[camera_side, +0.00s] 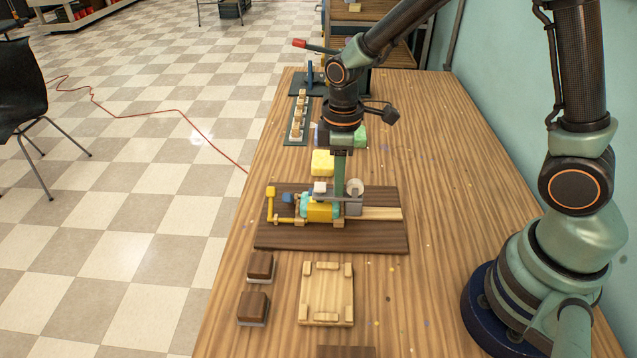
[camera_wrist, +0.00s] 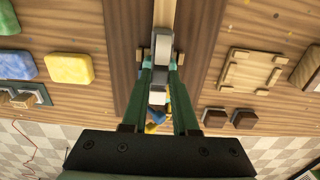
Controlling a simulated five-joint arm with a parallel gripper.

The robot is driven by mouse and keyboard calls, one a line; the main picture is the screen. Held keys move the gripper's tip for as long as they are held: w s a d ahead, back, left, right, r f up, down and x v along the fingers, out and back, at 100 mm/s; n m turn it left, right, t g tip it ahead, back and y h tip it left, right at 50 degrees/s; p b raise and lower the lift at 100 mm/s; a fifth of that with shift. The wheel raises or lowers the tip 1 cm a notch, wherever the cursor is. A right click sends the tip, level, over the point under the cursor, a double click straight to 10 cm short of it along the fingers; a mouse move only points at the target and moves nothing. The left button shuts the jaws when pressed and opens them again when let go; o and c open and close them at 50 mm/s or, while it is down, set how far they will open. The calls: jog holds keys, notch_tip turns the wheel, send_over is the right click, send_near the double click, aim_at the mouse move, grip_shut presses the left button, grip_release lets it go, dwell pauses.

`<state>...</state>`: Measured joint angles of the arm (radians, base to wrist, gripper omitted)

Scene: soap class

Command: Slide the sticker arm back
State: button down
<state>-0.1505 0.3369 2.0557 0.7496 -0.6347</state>
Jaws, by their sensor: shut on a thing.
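A dark wooden board (camera_side: 290,237) carries a fixture with a pale rail (camera_side: 383,214) running along it. On the rail sits a grey carriage with a round pale roll (camera_side: 355,187), which I take for the sticker arm. A yellow block (camera_side: 318,212) lies in the fixture to its left, with a teal part beside it. My gripper (camera_side: 340,194) points down over the fixture. In the wrist view its green fingers (camera_wrist: 160,78) flank the grey sticker arm (camera_wrist: 162,48) and are shut on it. The exact contact is partly hidden.
A yellow lever (camera_side: 270,203) stands at the board's left end. Two brown-topped stamps (camera_side: 259,266) and an empty wooden tray (camera_side: 327,293) lie in front. Yellow (camera_side: 322,162), blue and green blocks and a rack (camera_side: 299,121) stand behind. The table right of the board is clear.

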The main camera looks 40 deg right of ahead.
jog(key=s+d, duration=0.6)
jog(key=shift+s+d, duration=0.15)
jog(key=shift+d, duration=0.05)
jog(key=c, duration=0.7)
grip_release()
jog(key=shift+r, duration=0.1)
notch_tip(320, 180, up, 12)
